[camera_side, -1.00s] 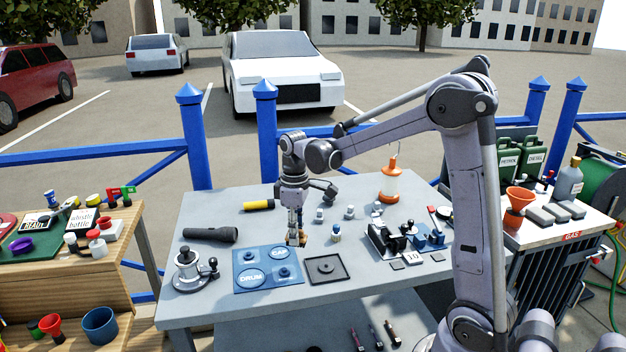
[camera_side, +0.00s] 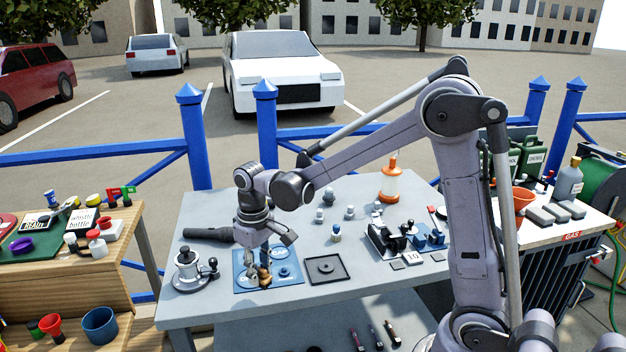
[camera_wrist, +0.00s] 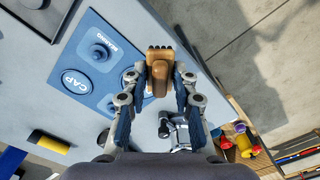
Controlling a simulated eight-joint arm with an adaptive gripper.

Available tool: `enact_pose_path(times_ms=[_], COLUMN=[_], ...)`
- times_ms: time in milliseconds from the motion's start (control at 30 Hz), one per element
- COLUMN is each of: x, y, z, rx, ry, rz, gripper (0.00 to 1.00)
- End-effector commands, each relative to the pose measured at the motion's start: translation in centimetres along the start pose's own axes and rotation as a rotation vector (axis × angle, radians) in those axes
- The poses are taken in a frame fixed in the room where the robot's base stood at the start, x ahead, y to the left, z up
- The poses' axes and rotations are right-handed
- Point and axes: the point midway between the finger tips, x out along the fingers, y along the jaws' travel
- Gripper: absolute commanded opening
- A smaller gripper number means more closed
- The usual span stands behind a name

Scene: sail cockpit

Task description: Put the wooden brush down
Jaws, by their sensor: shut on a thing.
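My gripper (camera_side: 257,273) is shut on the wooden brush (camera_side: 265,278), low over the front of the blue mat (camera_side: 240,285). I cannot tell whether the brush touches the mat. In the wrist view the brush (camera_wrist: 159,75) sits between both fingers of my gripper (camera_wrist: 160,85), with its dark bristles at the far end. The brush and fingers hide part of the mat, including most of one marked circle. The CAP circle (camera_wrist: 76,81) and a small round part (camera_wrist: 99,52) on the mat show beside it.
A winch (camera_side: 188,270) stands left of the mat, and a black flashlight (camera_side: 205,234) lies behind it. A black square tray (camera_side: 326,269) lies to the right. Small metal parts and an orange lantern (camera_side: 390,184) stand farther back. Bare table shows in front.

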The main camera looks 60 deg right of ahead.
Motion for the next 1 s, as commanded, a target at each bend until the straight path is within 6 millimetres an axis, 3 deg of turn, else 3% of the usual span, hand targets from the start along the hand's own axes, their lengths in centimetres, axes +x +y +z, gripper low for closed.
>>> enact_pose_path(times_ms=[267, 433, 733, 1000], x=[-0.1, -0.5, -2.4, -4.2], y=[0.3, 3.1, 14.9, 25.9], z=[0.0, -0.3, 0.5, 4.4], rx=[0.004, 0.06, 0.29, 0.507], ry=[0.0, 0.0, 0.0, 0.0], rz=[0.0, 0.0, 0.001, 0.001], gripper=[0.0, 0.0, 0.0, 0.0])
